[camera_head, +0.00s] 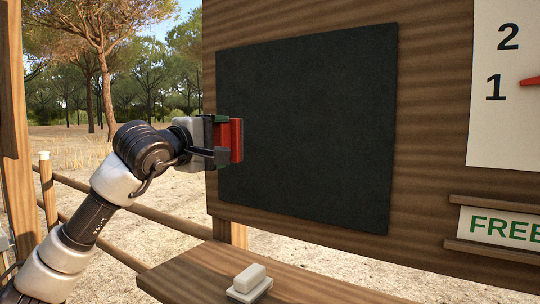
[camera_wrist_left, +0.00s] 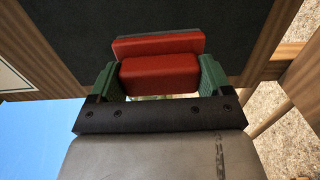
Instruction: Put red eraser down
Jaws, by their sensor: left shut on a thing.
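The red eraser (camera_head: 236,140) is held upright at the left part of the dark board (camera_head: 320,120). My left gripper (camera_head: 222,142) is shut on it. In the left wrist view the red eraser (camera_wrist_left: 160,74) sits between the two green fingers of my left gripper (camera_wrist_left: 160,80), with its far side toward the dark board (camera_wrist_left: 240,30). I cannot tell whether the eraser touches the board. My right gripper is not in view.
A wooden ledge (camera_head: 310,288) runs below the board, with a whitish block (camera_head: 250,279) on it. The ledge is bare to the right of the block. A "FREE" sign (camera_head: 500,226) and a number panel (camera_head: 505,110) are at the right.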

